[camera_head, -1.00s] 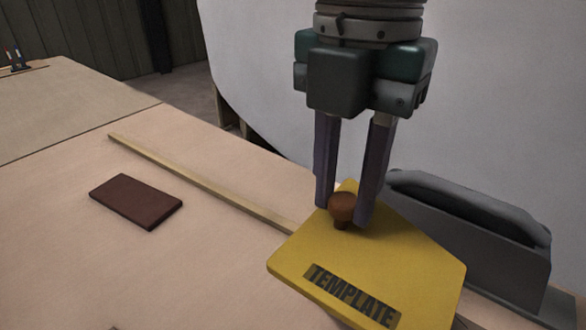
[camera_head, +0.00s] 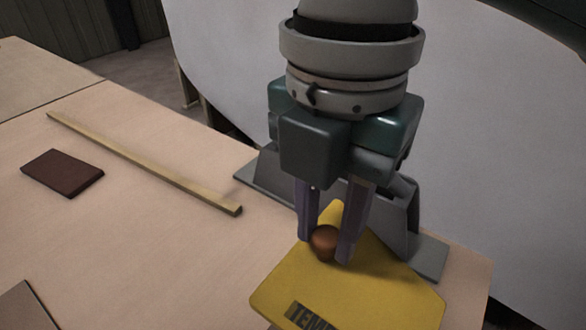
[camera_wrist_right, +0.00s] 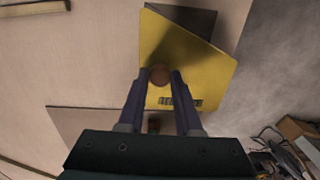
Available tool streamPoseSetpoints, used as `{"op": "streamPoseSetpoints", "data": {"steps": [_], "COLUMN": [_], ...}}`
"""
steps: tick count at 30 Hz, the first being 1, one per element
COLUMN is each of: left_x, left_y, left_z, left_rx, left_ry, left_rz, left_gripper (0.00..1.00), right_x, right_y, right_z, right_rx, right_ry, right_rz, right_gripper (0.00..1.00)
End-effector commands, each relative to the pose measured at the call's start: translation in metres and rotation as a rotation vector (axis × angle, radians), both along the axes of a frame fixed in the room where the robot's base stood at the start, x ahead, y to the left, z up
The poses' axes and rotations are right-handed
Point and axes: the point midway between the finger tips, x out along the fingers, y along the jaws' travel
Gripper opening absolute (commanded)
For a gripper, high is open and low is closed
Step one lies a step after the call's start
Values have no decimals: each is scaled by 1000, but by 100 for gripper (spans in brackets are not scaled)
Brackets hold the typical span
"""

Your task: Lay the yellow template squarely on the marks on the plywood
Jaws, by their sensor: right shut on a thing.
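The yellow template (camera_head: 370,285) is a flat plate with a dark lettered label and a round brown knob (camera_head: 325,241). My right gripper (camera_head: 328,248) is shut on the knob, one finger on each side. The template also shows in the right wrist view (camera_wrist_right: 185,60), with the fingers (camera_wrist_right: 160,78) at its knob. A flat brownish board (camera_wrist_right: 85,122) lies partly beneath it there; its corner shows at the lower left of the head view (camera_head: 18,308). I cannot make out marks, nor the exact gap under the template. My left gripper is not in view.
A grey stand (camera_head: 400,215) is close behind the template. A wooden strip (camera_head: 145,163) and a dark brown block (camera_head: 62,173) lie on the pale tabletop (camera_head: 130,245). A large pale curved surface (camera_head: 480,130) rises behind. The tabletop left of the template is mostly clear.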

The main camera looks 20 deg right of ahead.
Motion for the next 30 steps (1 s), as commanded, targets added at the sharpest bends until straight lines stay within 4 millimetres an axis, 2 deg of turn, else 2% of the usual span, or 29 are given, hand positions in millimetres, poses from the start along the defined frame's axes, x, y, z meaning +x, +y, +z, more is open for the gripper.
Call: {"op": "streamPoseSetpoints", "data": {"steps": [1, 3, 6, 9, 14, 21, 30], "left_x": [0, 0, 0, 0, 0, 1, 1], "left_y": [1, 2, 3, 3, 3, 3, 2], "left_z": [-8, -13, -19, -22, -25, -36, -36], "left_rx": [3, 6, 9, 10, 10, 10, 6], "left_ry": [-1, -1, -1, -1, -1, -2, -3], "left_rz": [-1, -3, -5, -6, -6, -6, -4], "left_gripper": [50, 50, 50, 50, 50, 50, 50], "right_x": [-1, -1, -1, 0, 0, 0, 1], "right_y": [-1, 0, 0, -1, 0, 0, 0], "right_z": [-21, -41, -66, -83, -95, -131, -134], "right_rx": [-3, -2, -1, -3, -1, -1, 0], "right_ry": [5, 5, 3, 2, -1, 0, -1], "right_rz": [-3, -2, -2, -1, 0, 0, 0], "right_gripper": [0, 0, 0, 0, 0, 0, 0]}}
